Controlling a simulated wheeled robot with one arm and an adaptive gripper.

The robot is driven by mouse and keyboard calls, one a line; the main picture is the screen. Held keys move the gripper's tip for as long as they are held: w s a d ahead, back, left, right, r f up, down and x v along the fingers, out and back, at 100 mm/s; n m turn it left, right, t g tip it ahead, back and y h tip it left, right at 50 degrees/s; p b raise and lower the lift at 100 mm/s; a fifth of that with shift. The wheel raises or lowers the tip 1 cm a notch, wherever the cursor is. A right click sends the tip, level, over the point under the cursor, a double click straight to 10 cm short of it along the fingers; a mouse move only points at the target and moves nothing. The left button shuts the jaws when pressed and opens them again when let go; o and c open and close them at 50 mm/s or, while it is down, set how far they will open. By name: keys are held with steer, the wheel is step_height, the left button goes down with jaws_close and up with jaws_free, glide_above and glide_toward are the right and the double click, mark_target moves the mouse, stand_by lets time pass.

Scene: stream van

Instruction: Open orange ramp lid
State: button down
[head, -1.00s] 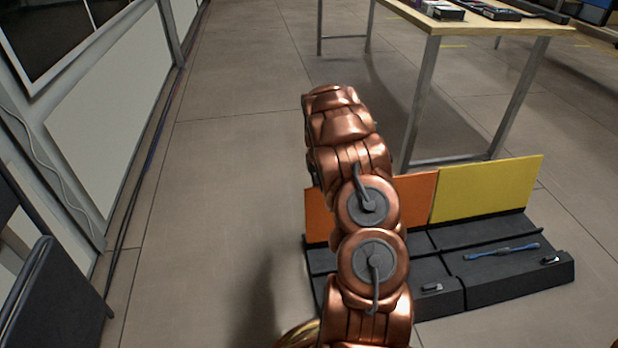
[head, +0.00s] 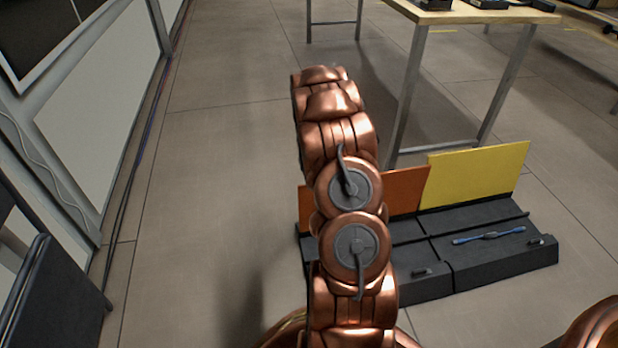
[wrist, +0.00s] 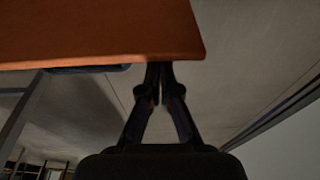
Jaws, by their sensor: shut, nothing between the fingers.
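The orange ramp lid (head: 408,190) stands raised, leaning back a little, at the rear of the dark ramp's left section (head: 408,258); my copper arm covers its middle in the head view. In the wrist view the lid (wrist: 100,30) fills the upper left, with its edge close to my gripper. My gripper (wrist: 159,72) is shut and empty, its fingertips at the lid's lower edge in that view; whether they touch it I cannot tell. In the head view the gripper is hidden behind my arm.
The yellow lid (head: 475,172) stands raised beside the orange one. A blue strap-like thing (head: 489,236) lies on the ramp's right section. A wooden table (head: 480,14) with metal legs is behind. A dark panel (head: 22,300) is at left. Floor left of the ramp is clear.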

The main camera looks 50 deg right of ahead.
steer(key=shift+r, duration=0.1)
steer(key=v, duration=1.2)
steer(key=s+a+r+n+g+p, duration=0.1)
steer(key=s+a+r+p, duration=0.2)
steer(key=a+r+p, duration=0.55)
steer(key=s+a+r+n+y+p, duration=0.1)
steer(key=s+a+r+p, duration=0.35)
steer(key=a+r, duration=0.7)
steer(key=s+a+r+n+g+p, duration=0.1)
steer(key=s+a+r+p, duration=0.1)
steer(key=a+r+p, duration=0.8)
steer(key=s+a+r+n+g+p, duration=0.1)
steer(key=s+a+r+p, duration=0.3)
steer(key=s+r+p, duration=0.3)
steer(key=s+a+r+n+p, duration=0.2)
steer(key=s+a+r+p, duration=0.2)
steer(key=s+r, duration=1)
steer(key=r+p, duration=0.1)
steer(key=p, duration=0.2)
steer(key=shift+s+a+r+n+g+p, duration=0.15)
steer(key=shift+a+r+n+g+p, duration=0.15)
steer(key=shift+r+g, duration=0.1)
